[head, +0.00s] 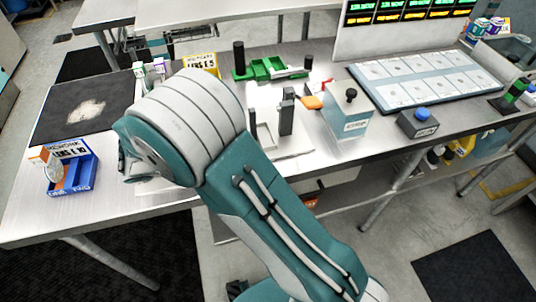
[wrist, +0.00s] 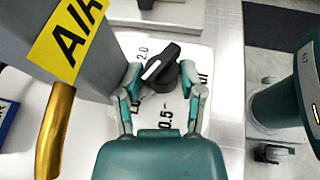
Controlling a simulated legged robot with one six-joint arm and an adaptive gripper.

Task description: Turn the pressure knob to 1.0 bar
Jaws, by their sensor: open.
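In the wrist view, the black pressure knob (wrist: 166,62) sits on a white dial plate (wrist: 150,110). Its white pointer mark is on the left part of the knob and slants toward the lower left. The label 2.0 is above left, 0.5 below, and "off" at the right. Another label is partly hidden by the left finger, so I cannot read it fully. My gripper (wrist: 160,74) is open, with one finger on each side of the knob. I cannot tell whether either finger touches it. In the head view, my arm hides the knob and fingers.
In the wrist view, a grey block with a yellow AIR label (wrist: 70,40) and a brass-coloured tube (wrist: 56,118) stand close on the left.

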